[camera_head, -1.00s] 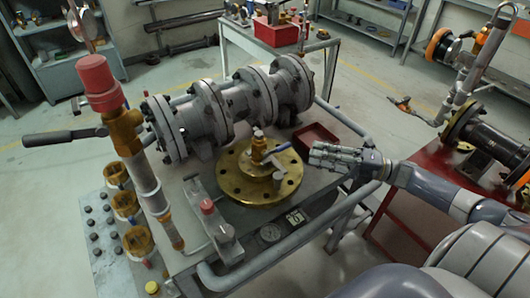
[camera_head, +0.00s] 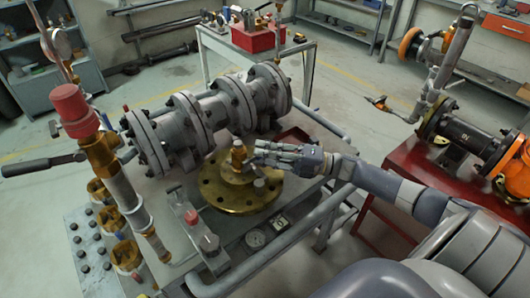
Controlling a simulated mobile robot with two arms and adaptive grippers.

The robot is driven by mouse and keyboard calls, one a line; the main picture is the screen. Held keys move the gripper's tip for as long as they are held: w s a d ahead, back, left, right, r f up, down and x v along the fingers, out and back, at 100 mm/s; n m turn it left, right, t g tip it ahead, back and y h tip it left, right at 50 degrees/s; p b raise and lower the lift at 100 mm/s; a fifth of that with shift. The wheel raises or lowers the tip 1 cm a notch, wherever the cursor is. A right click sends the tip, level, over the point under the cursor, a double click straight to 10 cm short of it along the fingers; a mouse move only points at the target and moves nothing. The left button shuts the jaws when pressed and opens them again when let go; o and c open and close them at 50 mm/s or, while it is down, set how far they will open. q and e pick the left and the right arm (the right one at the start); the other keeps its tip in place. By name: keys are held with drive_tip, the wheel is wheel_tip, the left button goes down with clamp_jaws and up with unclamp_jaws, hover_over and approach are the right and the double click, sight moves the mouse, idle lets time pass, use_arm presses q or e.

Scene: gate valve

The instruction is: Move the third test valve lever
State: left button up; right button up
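A small brass valve (camera_head: 238,154) stands upright on a round brass flange (camera_head: 226,193) on the grey workbench. My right gripper (camera_head: 257,153) comes in from the right, with its fingertips right beside the valve. It covers the place just right of the valve, so the blue lever there is hidden. I cannot tell whether the fingers touch or hold the lever. Another lever, long and dark (camera_head: 42,164), sticks out left from a brass valve under a red cap (camera_head: 74,110). No label shows which lever is the third. My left gripper is not in view.
A large grey flanged pipe body (camera_head: 213,112) lies across the bench behind the flange. A manifold with a red knob (camera_head: 209,243) and a gauge (camera_head: 255,239) are in front. A red stand (camera_head: 405,172) with a black pipe is at right.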

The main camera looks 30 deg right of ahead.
clamp_jaws()
drive_tip(key=shift+r+n+g+h+p, duration=0.45)
drive_tip(key=shift+r+n+p, duration=0.2)
drive_tip(key=shift+p, duration=0.4)
drive_tip(key=r+n+g+h+p, duration=0.1)
drive_tip(key=p, duration=0.2)
drive_tip(key=a+r+n+h+p, duration=0.1)
drive_tip(key=n+h+p, duration=0.1)
drive_tip(key=p, duration=0.1)
drive_tip(key=shift+s+r+g+p, duration=0.1)
drive_tip(key=shift+r+g+p, duration=0.2)
drive_tip(key=shift+r+g, duration=0.1)
use_arm(q)
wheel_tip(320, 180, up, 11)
drive_tip(key=p, duration=0.2)
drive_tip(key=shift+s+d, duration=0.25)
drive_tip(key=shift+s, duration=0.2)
use_arm(e)
drive_tip(key=shift+a+r+n+g+h, duration=0.15)
drive_tip(key=shift+a+n+g+h, duration=0.15)
drive_tip(key=shift+n+h, duration=0.45)
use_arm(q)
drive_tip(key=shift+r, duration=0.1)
use_arm(e)
unclamp_jaws()
